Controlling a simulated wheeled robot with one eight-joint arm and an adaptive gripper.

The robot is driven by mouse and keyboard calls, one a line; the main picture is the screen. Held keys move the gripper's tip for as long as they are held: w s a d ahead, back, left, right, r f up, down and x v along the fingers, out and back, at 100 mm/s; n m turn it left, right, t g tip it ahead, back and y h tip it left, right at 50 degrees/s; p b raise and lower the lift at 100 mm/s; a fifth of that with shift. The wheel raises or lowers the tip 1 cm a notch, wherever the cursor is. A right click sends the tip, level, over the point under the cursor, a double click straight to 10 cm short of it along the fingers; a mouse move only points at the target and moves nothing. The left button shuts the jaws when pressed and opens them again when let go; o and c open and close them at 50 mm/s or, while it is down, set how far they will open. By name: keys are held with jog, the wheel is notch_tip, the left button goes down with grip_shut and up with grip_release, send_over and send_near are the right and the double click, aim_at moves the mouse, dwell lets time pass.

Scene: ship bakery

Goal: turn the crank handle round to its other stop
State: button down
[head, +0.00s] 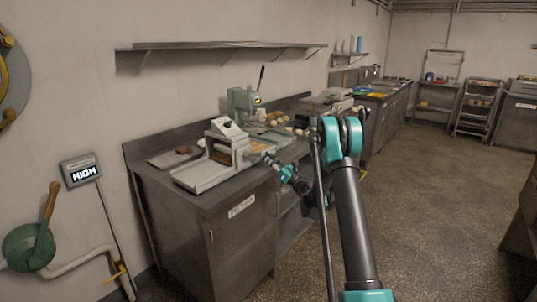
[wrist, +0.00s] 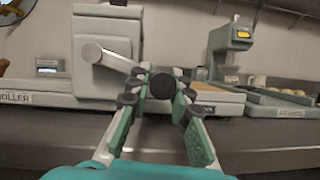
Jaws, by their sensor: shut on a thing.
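The crank handle belongs to a grey roller machine (head: 222,150) on the metal counter. In the wrist view, the machine (wrist: 104,55) carries a pale crank arm (wrist: 118,62). The arm runs from a round hub at upper left down to the right, ending in a dark round grip (wrist: 162,86). My gripper (wrist: 160,80) has one finger on each side of this grip and is shut on it. In the head view, my gripper (head: 272,161) is at the machine's right side. The handle is too small and covered to make out there.
A second grey machine (head: 243,102) with a lever stands behind, near several bread rolls (head: 274,118). A display reading HIGH (head: 80,170) and a green wall wheel (head: 28,247) are at left. Floor (head: 440,200) is open to the right of the counter (head: 235,204).

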jog(key=shift+s+a+f+m+t+h, duration=0.15)
jog(key=shift+f+m+t+h, duration=0.15)
jog(key=shift+f+m, duration=0.35)
jog(key=shift+s+a+f, duration=0.1)
jog(key=shift+s+f, duration=0.1)
jog(key=shift+f, duration=0.05)
jog(key=c, duration=1.4)
grip_release()
jog(key=shift+o, duration=0.2)
jog(key=v, duration=0.7)
jog(key=shift+s+f, duration=0.15)
jog(key=shift+s, duration=0.05)
